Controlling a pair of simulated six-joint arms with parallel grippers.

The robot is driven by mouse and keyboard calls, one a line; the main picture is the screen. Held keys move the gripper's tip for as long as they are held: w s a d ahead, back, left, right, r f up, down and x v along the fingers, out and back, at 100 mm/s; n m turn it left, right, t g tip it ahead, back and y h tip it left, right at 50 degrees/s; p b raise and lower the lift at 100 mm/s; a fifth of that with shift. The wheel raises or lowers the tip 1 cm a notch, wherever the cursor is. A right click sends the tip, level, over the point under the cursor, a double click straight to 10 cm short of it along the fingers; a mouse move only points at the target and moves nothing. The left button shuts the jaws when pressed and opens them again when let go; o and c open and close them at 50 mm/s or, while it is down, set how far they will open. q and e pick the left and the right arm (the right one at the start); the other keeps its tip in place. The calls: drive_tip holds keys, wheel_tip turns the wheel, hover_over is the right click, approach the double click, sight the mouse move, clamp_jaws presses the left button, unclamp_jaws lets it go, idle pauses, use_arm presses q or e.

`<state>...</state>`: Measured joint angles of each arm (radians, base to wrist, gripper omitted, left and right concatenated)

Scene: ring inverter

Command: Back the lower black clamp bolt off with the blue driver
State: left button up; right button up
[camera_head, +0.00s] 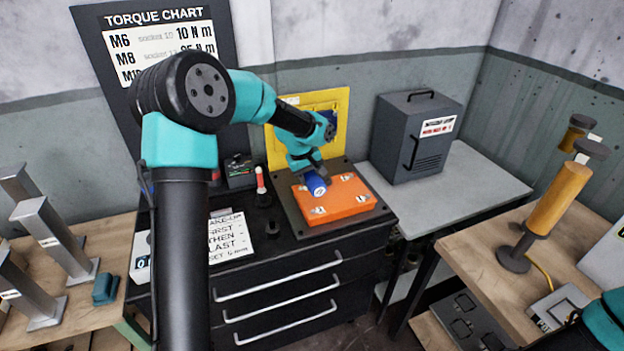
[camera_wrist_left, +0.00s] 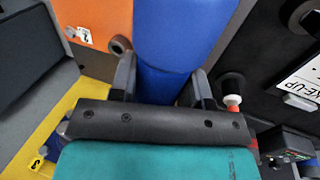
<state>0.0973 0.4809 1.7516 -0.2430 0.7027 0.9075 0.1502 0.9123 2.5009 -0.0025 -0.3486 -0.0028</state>
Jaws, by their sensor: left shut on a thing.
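My left gripper (camera_head: 312,179) is shut on the blue driver (camera_head: 317,189), over the orange inverter housing (camera_head: 341,204). In the left wrist view the fingers (camera_wrist_left: 163,88) close on both sides of the blue driver (camera_wrist_left: 172,35). The orange housing (camera_wrist_left: 92,15) lies beside the driver there, with a round dark bolt or boss (camera_wrist_left: 120,45) near a white label marked 2. The driver's tip is hidden, so I cannot tell whether it touches a bolt. I cannot single out the lower black clamp bolt. My right gripper is out of view.
The housing sits on a dark plate (camera_head: 290,208) on the black drawer cabinet (camera_head: 290,272). A red-and-white tool (camera_head: 261,182) stands left of it, near a white instruction card (camera_head: 230,238). A yellow panel (camera_head: 338,100) stands behind. A grey case (camera_head: 415,138) is to the right.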

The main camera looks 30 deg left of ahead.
use_arm(q)
drive_tip(key=shift+w+a, duration=1.2)
drive_tip(key=shift+a, duration=0.2)
drive_tip(key=shift+w+a+r, duration=0.1)
drive_tip(key=shift+w+a, duration=0.55)
drive_tip(key=shift+a, duration=0.15)
idle(1.7)
drive_tip(key=shift+s+d, duration=0.1)
drive_tip(key=shift+d, duration=0.05)
drive_tip(key=shift+s+d, duration=1.55)
drive_tip(key=shift+d, duration=0.3)
